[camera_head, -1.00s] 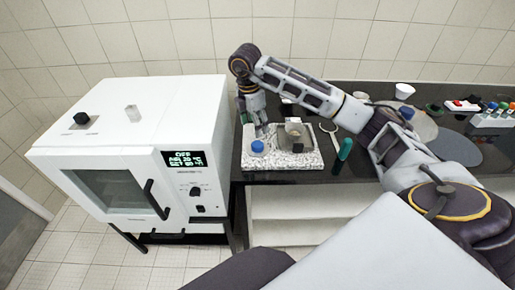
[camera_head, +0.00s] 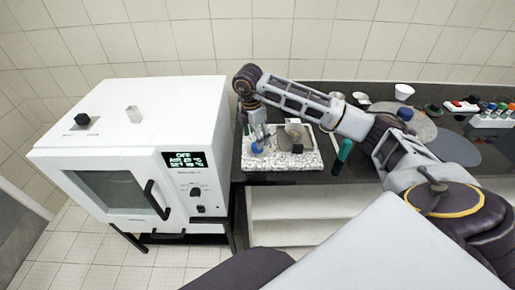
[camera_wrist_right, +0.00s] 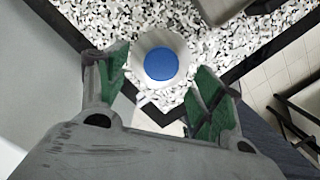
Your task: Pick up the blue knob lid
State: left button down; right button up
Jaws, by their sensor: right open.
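The blue knob lid (camera_head: 257,148) is on the speckled black-and-white slab near the left end of the dark counter. In the right wrist view its round blue knob (camera_wrist_right: 163,64) sits in the middle of a whitish round lid. My right gripper (camera_head: 260,137) is pointing down over it, open and empty. In the right wrist view the green-padded fingers stand on either side of the knob, with gaps between pads and knob. Whether the fingertips are level with the knob I cannot tell. My left gripper is not in view.
A grey container (camera_head: 294,133) stands on the speckled slab (camera_head: 285,161), right of the lid. A green-handled tool (camera_head: 344,151) lies right of the slab. A white oven (camera_head: 150,140) stands close on the left. My right arm spans the counter.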

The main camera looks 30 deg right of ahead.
notch_tip(320, 180, down, 3)
jog(key=shift+s+d, duration=0.1)
jog(key=shift+s, duration=0.05)
jog(key=shift+f+p, duration=0.3)
jog(key=shift+f, duration=0.1)
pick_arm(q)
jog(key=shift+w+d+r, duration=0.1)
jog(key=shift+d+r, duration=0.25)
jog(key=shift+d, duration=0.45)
pick_arm(e)
jog(key=c, duration=0.6)
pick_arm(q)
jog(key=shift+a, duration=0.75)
pick_arm(e)
jog(key=c, duration=0.4)
